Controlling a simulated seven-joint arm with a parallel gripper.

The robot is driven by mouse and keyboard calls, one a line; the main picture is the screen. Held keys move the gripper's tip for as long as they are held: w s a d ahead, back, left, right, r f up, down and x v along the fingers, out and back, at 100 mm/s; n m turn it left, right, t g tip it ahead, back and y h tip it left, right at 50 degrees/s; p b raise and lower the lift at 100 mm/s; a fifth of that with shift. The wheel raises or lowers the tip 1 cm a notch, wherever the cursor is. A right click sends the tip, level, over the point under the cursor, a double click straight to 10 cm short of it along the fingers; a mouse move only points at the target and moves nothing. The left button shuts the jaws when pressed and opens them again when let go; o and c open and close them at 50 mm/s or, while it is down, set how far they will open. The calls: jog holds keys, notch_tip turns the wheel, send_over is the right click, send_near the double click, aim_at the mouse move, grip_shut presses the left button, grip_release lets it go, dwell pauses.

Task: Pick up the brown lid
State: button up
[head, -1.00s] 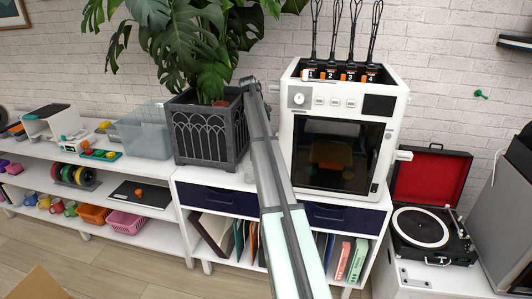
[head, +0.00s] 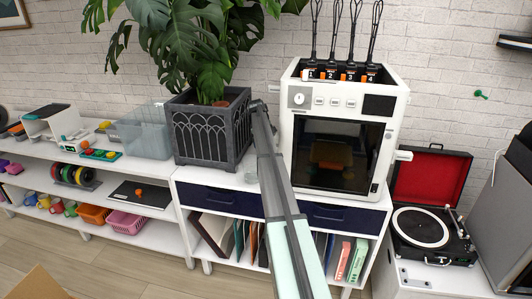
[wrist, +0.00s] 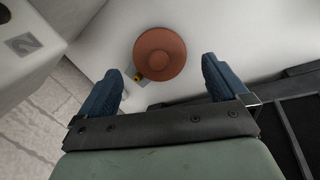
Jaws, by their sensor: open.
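In the wrist view the brown lid (wrist: 160,53) is a round reddish-brown disc with a raised centre, on a white surface. It lies ahead of my gripper (wrist: 162,66), roughly between the two blue fingertips in the picture. The fingers are spread apart with nothing held between them. A small yellow and grey piece shows at the lid's lower left edge. In the head view my arm reaches between the planter and the white machine; the lid cannot be made out there.
The dark planter (head: 208,136) stands left of my arm, and the white machine (head: 338,117) stands close on its right. Both are on the white cabinet (head: 228,182). A clear bin (head: 146,132) is further left. A turntable (head: 424,228) is at the right.

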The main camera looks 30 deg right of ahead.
jog(key=shift+w+x, duration=0.15)
jog(key=shift+x, duration=1.1)
jog(key=shift+w+x, duration=0.2)
jog(key=shift+x, duration=1.1)
jog(key=c, duration=0.8)
jog(key=shift+r, duration=0.15)
